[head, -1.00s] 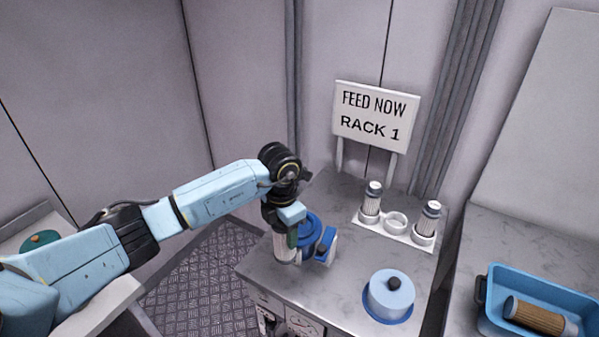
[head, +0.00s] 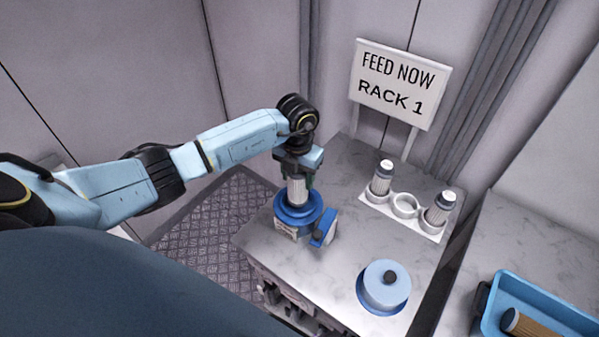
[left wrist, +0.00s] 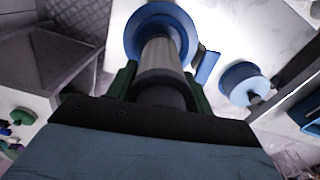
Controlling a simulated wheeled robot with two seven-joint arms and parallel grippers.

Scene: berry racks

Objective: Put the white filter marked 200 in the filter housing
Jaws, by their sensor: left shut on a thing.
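My left gripper (head: 299,179) is shut on a white ribbed filter (head: 297,192) with a dark cap, held upright. The filter's lower end is over or in the round opening of the blue filter housing (head: 298,215); I cannot tell how deep it is. In the left wrist view the filter (left wrist: 160,60) lies between the green fingers (left wrist: 158,88), with the blue ring of the housing (left wrist: 133,38) around its far end. The marking on the filter cannot be read. My right gripper is not in view.
A light blue lid with a dark knob (head: 386,284) stands on the grey table (head: 330,275). A white rack (head: 430,233) at the back holds two filters, with an empty middle ring. A blue tray (head: 560,322) with a brown filter is at the right. A sign (head: 400,82) reads "FEED NOW RACK 1".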

